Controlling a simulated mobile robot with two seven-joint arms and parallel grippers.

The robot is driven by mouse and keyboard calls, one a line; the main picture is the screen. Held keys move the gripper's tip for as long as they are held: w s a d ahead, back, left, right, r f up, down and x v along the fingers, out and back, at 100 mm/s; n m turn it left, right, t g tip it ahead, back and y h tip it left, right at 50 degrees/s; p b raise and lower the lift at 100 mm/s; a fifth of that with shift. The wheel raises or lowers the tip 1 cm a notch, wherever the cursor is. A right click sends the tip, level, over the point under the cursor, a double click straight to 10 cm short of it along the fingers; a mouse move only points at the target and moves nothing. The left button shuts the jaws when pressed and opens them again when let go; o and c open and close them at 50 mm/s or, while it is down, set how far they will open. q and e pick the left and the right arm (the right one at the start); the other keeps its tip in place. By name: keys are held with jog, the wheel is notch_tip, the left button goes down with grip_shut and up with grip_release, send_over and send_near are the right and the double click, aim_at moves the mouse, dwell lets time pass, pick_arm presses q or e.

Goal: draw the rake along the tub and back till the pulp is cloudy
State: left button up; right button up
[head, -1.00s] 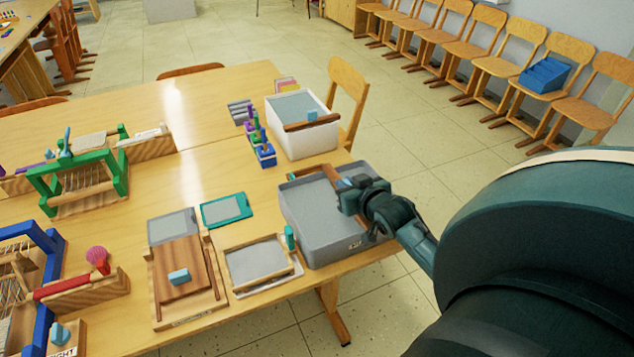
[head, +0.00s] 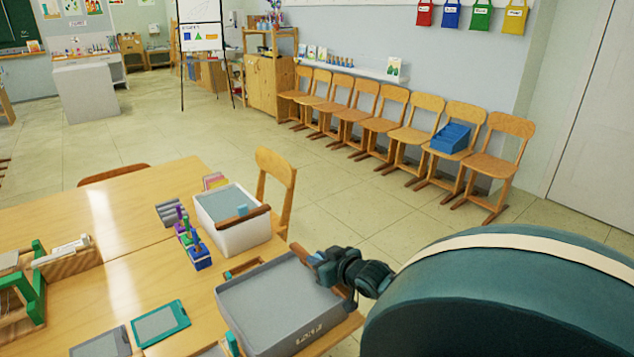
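The grey tub (head: 262,300) stands at the table's right corner, with a flat grey surface inside and a label on its near wall. A wooden bar (head: 300,252), which looks like the rake, lies along the tub's right side. Its blue grip (head: 312,259) shows at the fingers of my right gripper (head: 318,266). The gripper looks shut on this grip, though its fingertips are partly hidden. I cannot tell how deep the rake sits or how cloudy the pulp is. My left gripper is out of view.
A white tub (head: 232,237) with a wooden bar and blue grip stands behind. Coloured bottles (head: 196,250) and a teal frame (head: 160,323) are to the left. A chair (head: 277,195) stands behind the table. The floor to the right is open.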

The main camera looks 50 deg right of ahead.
jog(key=o, duration=0.4)
jog(key=shift+d, duration=0.25)
jog(key=shift+a, duration=0.1)
jog(key=shift+s+a+r, duration=0.1)
jog(key=shift+s, duration=0.2)
jog(key=p+v, duration=0.1)
jog(key=v, duration=1.1)
jog(key=shift+s, duration=0.3)
jog(key=shift+r, duration=0.1)
